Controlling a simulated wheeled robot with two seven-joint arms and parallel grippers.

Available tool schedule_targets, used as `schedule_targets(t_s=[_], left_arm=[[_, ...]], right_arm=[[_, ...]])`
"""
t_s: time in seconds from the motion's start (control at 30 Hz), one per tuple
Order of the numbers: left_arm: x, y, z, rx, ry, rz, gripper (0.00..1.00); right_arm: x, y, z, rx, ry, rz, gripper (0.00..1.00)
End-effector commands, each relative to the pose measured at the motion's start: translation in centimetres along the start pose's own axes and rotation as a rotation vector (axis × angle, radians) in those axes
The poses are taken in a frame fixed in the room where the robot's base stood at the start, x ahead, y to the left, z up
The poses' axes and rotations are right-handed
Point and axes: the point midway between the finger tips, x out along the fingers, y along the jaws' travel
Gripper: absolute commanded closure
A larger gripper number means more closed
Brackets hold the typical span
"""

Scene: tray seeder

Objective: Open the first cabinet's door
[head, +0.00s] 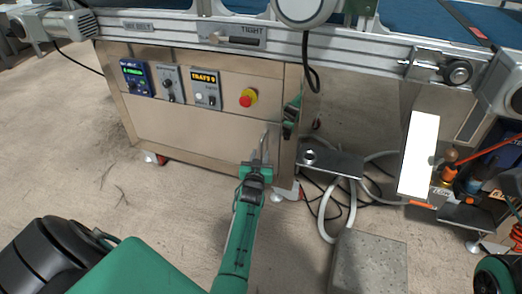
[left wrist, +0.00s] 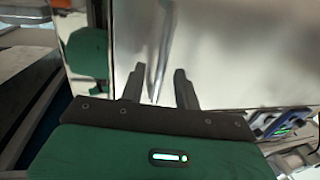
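The cabinet (head: 190,125) is a brushed-metal box under the conveyor, with a control panel on its upper front. Its front door looks shut. A thin upright bar handle (head: 265,143) is near the front's right edge. My left gripper (head: 262,158) is at this handle, reaching up from below. In the left wrist view, the handle (left wrist: 163,45) runs between the two dark fingers of the left gripper (left wrist: 157,80). The fingers are apart, with gaps beside the bar, and I see no firm contact. My right gripper is not in view.
The panel carries small displays, knobs and a red emergency button (head: 248,98). The conveyor rail (head: 340,48) runs above. Right of the cabinet are a metal bracket (head: 335,163), loose hoses and a grey block (head: 368,265). The floor (head: 90,170) left of the cabinet is clear.

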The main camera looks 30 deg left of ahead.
Motion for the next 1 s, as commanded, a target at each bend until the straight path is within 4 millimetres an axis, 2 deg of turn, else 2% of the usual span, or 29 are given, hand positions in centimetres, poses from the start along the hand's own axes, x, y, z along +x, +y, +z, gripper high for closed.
schedule_targets(t_s=[0.4,0.57,0.6,1.0], left_arm=[[0.1,0.11,-0.05,0.0,0.0,-0.001,0.68],[0.1,0.1,-0.04,0.0,0.0,-0.001,0.97],[0.09,0.1,-0.03,0.0,0.0,-0.001,1.0],[-0.56,-0.13,-0.2,0.002,-0.001,0.013,1.0]], right_arm=[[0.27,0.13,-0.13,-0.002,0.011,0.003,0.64],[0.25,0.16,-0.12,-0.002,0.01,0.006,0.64],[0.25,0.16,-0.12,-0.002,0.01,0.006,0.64],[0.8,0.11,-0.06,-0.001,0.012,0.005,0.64]])
